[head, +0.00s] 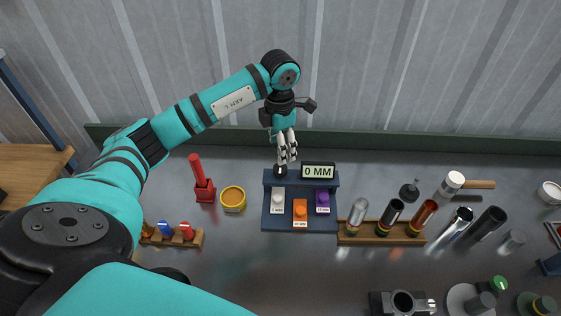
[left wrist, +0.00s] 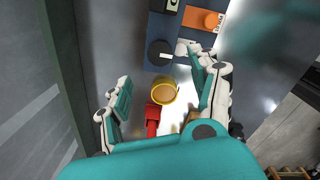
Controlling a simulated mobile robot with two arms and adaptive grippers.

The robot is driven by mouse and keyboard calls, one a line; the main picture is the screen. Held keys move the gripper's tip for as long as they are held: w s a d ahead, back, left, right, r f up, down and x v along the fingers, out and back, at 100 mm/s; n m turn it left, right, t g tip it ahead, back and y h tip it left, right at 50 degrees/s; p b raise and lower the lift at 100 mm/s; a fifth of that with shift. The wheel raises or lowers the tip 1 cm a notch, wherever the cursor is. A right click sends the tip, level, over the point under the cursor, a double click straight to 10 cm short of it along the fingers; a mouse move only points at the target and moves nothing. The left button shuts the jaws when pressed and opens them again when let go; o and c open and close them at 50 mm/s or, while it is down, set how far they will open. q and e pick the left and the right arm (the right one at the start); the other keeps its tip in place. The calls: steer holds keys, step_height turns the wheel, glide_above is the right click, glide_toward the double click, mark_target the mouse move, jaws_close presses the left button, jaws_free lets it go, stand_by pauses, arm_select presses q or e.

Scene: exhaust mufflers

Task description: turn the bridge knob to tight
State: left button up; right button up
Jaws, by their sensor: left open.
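A blue stand (head: 271,222) on the bench carries a display reading 0 MM (head: 318,171) and white, orange and purple labelled blocks. A round black knob (head: 280,173) sits at its back left corner, partly covered by my gripper in the head view. In the left wrist view the knob (left wrist: 160,53) shows a white pointer line across its top. My left gripper (head: 287,158) hangs fingers down over the knob, with its fingers apart in the left wrist view (left wrist: 157,66). Nothing is between them; I cannot tell whether they touch the knob. My right gripper is out of view.
A yellow-rimmed cup (head: 233,207) and a red-handled tool (head: 203,186) stand left of the stand. A wooden rack (head: 383,239) with several tubes is close on its right. A mallet (head: 454,182) and loose metal tubes lie further right. A corrugated wall rises behind.

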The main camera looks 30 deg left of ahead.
mark_target(280, 167)
arm_select(q)
step_height(280, 167, down, 7)
steer(key=shift+f+p, duration=0.1)
steer(key=shift+p, duration=0.85)
steer(key=shift+f, duration=0.6)
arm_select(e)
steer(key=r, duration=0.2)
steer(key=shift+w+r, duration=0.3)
arm_select(q)
steer(key=c, duration=1.2)
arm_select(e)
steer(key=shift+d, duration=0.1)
